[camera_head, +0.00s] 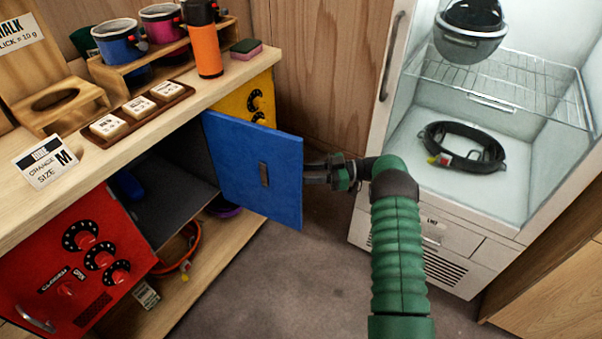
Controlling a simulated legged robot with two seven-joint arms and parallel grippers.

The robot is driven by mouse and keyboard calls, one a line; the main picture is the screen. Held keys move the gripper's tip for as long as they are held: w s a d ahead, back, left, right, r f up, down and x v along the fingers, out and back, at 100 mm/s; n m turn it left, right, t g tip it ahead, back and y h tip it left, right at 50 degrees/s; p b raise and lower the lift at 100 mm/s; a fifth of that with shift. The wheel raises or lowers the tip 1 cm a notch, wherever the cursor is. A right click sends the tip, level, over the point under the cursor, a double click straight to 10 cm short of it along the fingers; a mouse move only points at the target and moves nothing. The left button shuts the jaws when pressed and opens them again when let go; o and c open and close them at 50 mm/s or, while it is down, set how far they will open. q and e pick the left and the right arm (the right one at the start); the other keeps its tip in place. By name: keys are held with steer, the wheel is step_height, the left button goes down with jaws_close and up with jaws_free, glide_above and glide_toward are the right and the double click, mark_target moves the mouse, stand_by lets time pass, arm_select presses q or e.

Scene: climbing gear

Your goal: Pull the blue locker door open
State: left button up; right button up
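The blue locker door (240,158) stands swung out from the wooden unit. A dark compartment (165,205) shows open to its left. A small dark handle (263,174) is on the door face turned toward me. My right gripper (312,174), on a green ribbed arm from the bottom right, is at the door's free right edge. Its dark fingers point left and end at that edge; the tips may be partly hidden by it. I cannot tell whether they touch the door or how far apart they are. My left gripper is not in view.
A red locker door (80,265) with black dials is at lower left, a yellow one (250,98) behind the blue door. A white cabinet with wire shelf (500,85) and helmet (470,30) stands at right. Grey floor (290,285) is clear in front of the blue door.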

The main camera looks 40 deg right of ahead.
steer(key=shift+d, duration=0.2)
steer(key=p+v, duration=0.1)
steer(key=v, duration=0.6)
steer(key=shift+s+d+f, duration=0.15)
steer(key=shift+s, duration=0.05)
